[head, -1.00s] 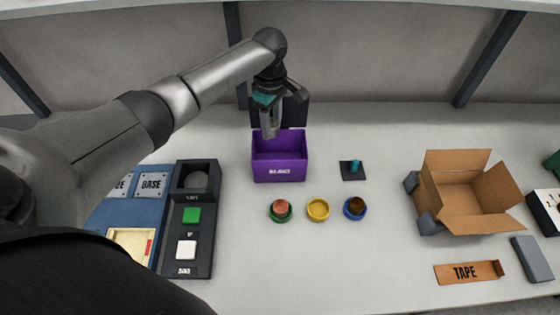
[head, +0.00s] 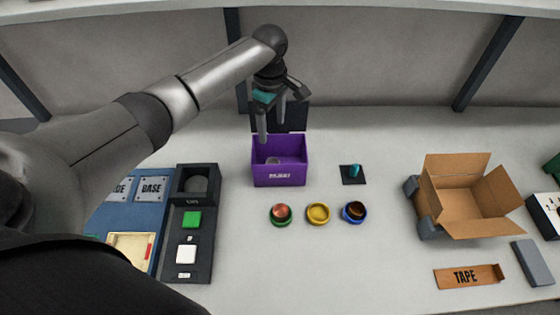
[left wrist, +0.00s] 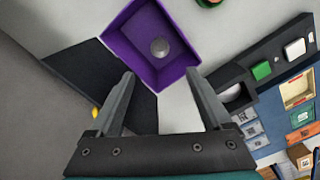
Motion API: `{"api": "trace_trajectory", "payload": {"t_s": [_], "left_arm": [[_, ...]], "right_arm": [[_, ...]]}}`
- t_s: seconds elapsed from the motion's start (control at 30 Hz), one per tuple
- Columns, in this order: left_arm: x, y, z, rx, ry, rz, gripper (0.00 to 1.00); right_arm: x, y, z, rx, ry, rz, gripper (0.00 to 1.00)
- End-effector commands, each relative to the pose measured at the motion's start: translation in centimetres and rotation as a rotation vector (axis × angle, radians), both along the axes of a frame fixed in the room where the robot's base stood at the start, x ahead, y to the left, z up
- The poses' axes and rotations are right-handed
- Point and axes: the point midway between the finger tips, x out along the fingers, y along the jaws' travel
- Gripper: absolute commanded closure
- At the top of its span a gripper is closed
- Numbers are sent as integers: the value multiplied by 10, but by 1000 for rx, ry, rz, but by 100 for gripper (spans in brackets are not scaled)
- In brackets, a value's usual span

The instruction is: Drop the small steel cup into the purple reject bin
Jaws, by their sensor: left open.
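The purple reject bin (head: 280,177) stands upright on the table, its open top facing up. A small round grey metal object, the small steel cup (left wrist: 159,47), lies inside on the bin's floor. It also shows in the head view (head: 272,161), partly hidden by the bin's front wall. My left gripper (head: 272,130) is open above the bin, fingers apart and empty. In the left wrist view the open fingers (left wrist: 163,75) point towards the bin (left wrist: 128,42), clear of the cup. My right gripper is in neither view.
A dark panel (head: 294,116) stands behind the bin. Several small coloured dishes, including a yellow one (head: 318,213), sit in front. A black button box (head: 196,222) is to the left. An open cardboard box (head: 465,196) is to the right.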

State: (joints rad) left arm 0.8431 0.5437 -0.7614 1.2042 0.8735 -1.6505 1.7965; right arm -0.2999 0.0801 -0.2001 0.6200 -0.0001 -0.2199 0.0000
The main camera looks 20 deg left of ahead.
Motion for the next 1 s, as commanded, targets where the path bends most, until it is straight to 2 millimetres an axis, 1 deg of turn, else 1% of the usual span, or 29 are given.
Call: {"api": "trace_trajectory", "payload": {"t_s": [0.03,0.3,0.4,0.5,0.6,0.7,1.0], "left_arm": [[1,0,12,-1,-5,0,17],[1,0,78,-1,-7,0,17],[1,0,99,0,-6,0,17],[1,0,116,0,-4,0,17],[1,0,127,1,-3,1,17],[0,0,134,0,-3,1,17],[0,0,136,1,-1,0,17]], "right_arm": [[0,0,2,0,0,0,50],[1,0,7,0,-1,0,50],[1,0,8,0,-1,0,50],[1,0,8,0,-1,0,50],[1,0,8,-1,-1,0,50],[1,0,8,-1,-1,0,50],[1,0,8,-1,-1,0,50]]}}
